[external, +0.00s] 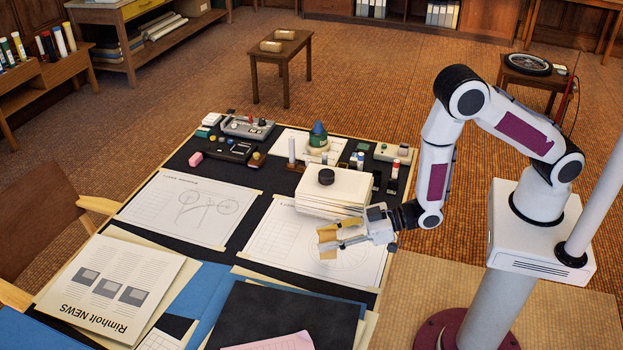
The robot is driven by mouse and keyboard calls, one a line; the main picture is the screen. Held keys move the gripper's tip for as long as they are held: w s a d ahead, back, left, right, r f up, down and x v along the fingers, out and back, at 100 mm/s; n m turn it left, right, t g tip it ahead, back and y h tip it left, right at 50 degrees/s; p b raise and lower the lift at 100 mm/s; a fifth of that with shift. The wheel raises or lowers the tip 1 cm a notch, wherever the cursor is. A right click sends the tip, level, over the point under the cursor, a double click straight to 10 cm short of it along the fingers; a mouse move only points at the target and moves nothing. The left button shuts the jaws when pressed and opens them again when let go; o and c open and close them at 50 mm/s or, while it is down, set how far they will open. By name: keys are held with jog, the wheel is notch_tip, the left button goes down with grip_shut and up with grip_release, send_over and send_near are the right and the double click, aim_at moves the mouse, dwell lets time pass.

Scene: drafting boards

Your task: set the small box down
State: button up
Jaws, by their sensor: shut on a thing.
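A small tan box (327,236) is between the fingers of my gripper (335,242), at the front right of the drafting table. My gripper is shut on it, and the fingers hide part of it. The box is over a white drawing sheet (277,243) with a faint wheel drawing. I cannot tell whether the box touches the sheet or hangs a little above it.
A tall stack of white paper (335,190) with a black round object (326,176) on top stands just behind my gripper. A newspaper (118,287) and a dark folder (285,318) lie in front. Small devices (247,128) line the back edge.

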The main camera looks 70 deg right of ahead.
jog(key=shift+f, duration=2.05)
jog(key=shift+f, duration=0.15)
jog(key=o, duration=1.1)
jog(key=shift+s, duration=0.1)
jog(key=shift+v, duration=3.7)
